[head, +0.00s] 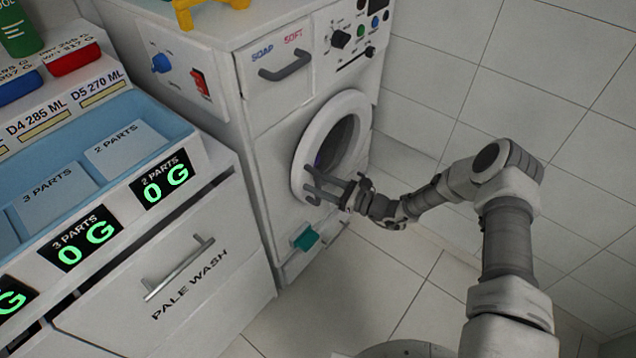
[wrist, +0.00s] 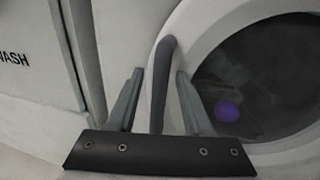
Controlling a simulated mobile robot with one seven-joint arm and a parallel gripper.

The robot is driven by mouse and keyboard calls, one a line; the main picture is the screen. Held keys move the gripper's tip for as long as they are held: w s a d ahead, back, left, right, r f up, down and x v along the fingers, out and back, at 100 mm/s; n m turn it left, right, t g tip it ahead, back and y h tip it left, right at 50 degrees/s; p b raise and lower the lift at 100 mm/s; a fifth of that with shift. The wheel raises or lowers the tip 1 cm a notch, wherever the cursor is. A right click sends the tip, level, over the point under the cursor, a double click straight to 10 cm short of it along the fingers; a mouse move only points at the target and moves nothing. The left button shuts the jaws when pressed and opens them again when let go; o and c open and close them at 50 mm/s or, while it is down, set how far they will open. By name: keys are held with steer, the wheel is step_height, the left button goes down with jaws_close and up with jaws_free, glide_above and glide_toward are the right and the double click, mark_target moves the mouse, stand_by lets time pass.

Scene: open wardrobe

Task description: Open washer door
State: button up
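The white washer (head: 265,130) stands against the tiled wall. Its round door (head: 312,140) has a white rim and dark glass and looks shut. In the wrist view the door (wrist: 186,40) is on the right, with a dark upright handle (wrist: 161,75) at its left edge. My gripper (head: 311,183) is open at the left side of the door. In the wrist view my gripper (wrist: 160,76) has one finger on each side of the handle, with gaps visible. Whether the fingertips reach past the handle's depth is hard to tell. The handle is hidden in the head view.
A purple round thing (wrist: 227,111) shows behind the glass. A soap drawer (head: 277,75) and knobs are above the door, and a teal part (head: 305,238) is below it. A dispenser cabinet with a Pale Wash drawer (head: 190,285) stands left. The tiled floor (head: 385,275) in front is clear.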

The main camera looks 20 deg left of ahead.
jaws_close()
stand_by(1.2)
